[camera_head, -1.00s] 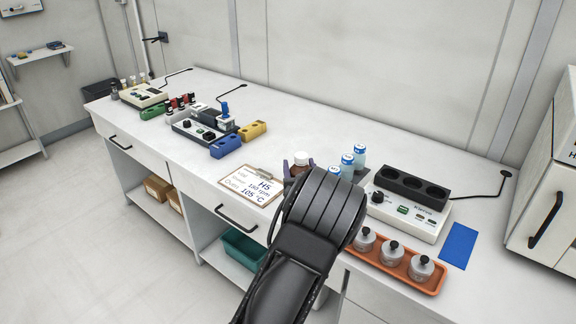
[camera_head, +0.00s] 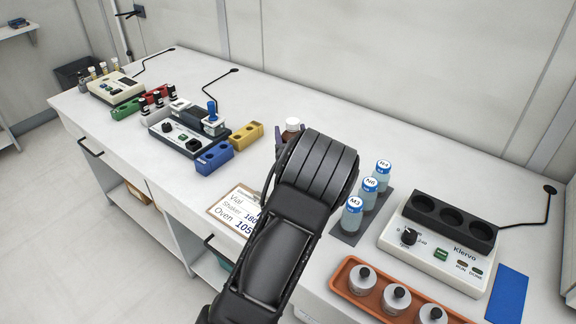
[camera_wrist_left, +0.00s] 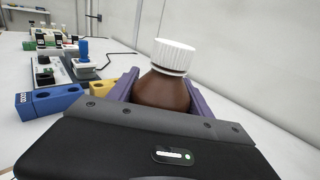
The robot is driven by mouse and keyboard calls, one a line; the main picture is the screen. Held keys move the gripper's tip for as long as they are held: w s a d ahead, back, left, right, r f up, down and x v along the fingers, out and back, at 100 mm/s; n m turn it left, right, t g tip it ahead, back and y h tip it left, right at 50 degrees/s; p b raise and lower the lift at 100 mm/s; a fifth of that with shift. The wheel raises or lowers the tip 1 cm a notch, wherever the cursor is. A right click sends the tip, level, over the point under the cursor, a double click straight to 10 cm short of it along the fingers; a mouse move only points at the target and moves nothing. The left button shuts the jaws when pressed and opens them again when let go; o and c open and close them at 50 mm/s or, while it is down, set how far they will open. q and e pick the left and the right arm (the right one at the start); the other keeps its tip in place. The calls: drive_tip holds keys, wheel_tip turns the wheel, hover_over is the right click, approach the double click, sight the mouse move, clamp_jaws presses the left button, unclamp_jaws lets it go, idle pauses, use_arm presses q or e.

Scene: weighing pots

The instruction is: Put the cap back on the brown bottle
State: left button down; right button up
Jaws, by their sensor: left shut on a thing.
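The brown bottle (camera_wrist_left: 161,93) is between the purple fingers of my left gripper (camera_wrist_left: 165,97) in the left wrist view. My left gripper is shut on its body. A white ribbed cap (camera_wrist_left: 174,54) sits on top of its neck. The bottle and cap look slightly tilted in that view. In the head view the white cap (camera_head: 292,124) and a bit of the brown bottle (camera_head: 291,135) show just beyond my wrist. My arm hides the rest, and I cannot tell whether the base touches the bench. My right gripper is not in view.
Right of my arm stand several blue-capped vials (camera_head: 370,190), a Klervo device (camera_head: 441,240) and an orange tray (camera_head: 358,292) with lidded pots. A clipboard (camera_head: 232,212) lies left of it. Blue (camera_head: 218,157) and yellow (camera_head: 246,136) blocks stand farther left. Bench behind the bottle is clear.

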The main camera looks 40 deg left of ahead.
use_arm(q)
drive_tip(key=shift+r, duration=0.25)
drive_tip(key=shift+s+d+r, duration=0.1)
drive_tip(key=shift+d+r, duration=0.05)
drive_tip(key=shift+f, duration=2.95)
drive_tip(key=shift+f, duration=0.1)
wheel_tip(320, 180, down, 4)
drive_tip(key=shift+r+p, duration=0.1)
drive_tip(key=shift+p, duration=0.3)
